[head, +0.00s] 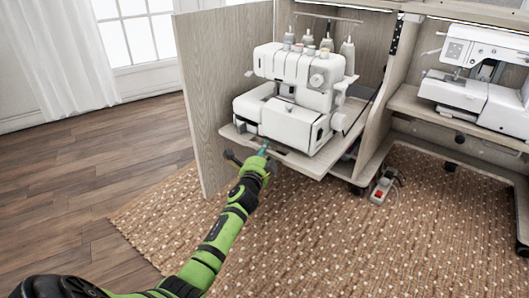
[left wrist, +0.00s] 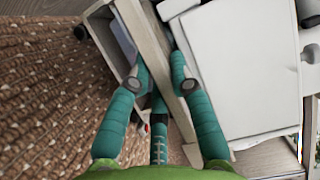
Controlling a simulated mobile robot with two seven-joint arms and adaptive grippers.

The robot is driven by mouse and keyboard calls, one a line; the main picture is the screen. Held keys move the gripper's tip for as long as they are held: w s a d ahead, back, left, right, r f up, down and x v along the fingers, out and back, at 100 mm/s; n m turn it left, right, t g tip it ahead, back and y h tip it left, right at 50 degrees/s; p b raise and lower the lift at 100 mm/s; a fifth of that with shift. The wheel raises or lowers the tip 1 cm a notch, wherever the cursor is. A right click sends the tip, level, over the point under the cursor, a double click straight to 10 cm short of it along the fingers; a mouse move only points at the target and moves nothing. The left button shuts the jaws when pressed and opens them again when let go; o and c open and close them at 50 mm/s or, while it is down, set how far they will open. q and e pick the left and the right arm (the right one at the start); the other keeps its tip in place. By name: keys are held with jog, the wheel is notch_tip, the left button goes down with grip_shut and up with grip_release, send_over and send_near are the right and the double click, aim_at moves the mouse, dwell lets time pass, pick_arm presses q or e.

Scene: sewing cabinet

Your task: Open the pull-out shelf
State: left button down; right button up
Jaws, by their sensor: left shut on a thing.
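The pull-out shelf (head: 303,164) is a light wood board low in the cabinet, carrying a white serger machine (head: 298,98). It sticks out past the cabinet's front. My left gripper (head: 262,153) is at the front edge of this shelf, below the machine. In the left wrist view, its green fingers (left wrist: 158,75) lie on both sides of the shelf's front board (left wrist: 150,50) and are shut on it. The exact finger contact in the head view is small and partly hidden. My right gripper does not show.
An open cabinet door (head: 212,110) stands upright left of the shelf. A second sewing machine (head: 485,75) sits on a shelf at right. A power strip with a red switch (head: 382,190) lies on the woven rug (head: 330,235). The rug before the shelf is otherwise clear.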

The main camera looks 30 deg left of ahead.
pick_arm(q)
jog(key=c, duration=1.1)
grip_release()
jog(key=v, duration=1.2)
